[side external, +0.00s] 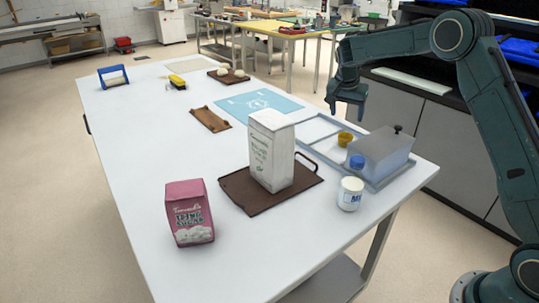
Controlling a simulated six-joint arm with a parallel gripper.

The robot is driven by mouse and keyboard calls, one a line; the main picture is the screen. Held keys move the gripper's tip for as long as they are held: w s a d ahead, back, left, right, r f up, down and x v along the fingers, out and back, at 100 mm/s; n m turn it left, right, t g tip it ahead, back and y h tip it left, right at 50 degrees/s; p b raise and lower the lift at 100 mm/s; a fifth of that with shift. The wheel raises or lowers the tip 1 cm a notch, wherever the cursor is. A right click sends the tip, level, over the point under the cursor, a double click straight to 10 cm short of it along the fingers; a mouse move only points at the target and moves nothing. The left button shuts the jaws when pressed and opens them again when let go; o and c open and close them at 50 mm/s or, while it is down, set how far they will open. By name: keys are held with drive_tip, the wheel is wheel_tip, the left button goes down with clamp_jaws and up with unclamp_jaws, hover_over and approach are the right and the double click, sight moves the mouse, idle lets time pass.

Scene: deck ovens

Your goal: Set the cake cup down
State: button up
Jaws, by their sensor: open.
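A grey lidded box (382,153) with a dark knob stands near the cup. A white jar (350,194), a tall white carton (271,152) on a brown tray (240,190) and a pink sugar bag (189,213) stand nearer. A blue mat (258,104) lies behind. The table's left side is mostly clear.

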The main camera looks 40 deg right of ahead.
drive_tip(key=s+a+r+n+t+y, duration=0.1)
drive_tip(key=s+a+r+n, duration=0.2)
drive_tip(key=s+a+r, duration=0.4)
drive_tip(key=s+a+r+n+t+y, duration=0.1)
drive_tip(key=s+a+r+n, duration=0.25)
drive_tip(key=s+r, duration=0.45)
drive_tip(key=s+a+f+n+t+y, duration=0.1)
drive_tip(key=s+a+n, duration=0.2)
drive_tip(key=s, duration=0.8)
drive_tip(key=s+a+f+n+y, duration=0.1)
drive_tip(key=s+a+n, duration=0.3)
drive_tip(key=s, duration=0.8)
drive_tip(key=a+f, duration=0.1)
drive_tip(key=a, duration=0.1)
drive_tip(key=shift+s+a+f+t, duration=0.2)
drive_tip(key=shift+a+f+t, duration=0.1)
drive_tip(key=shift+a+t, duration=0.1)
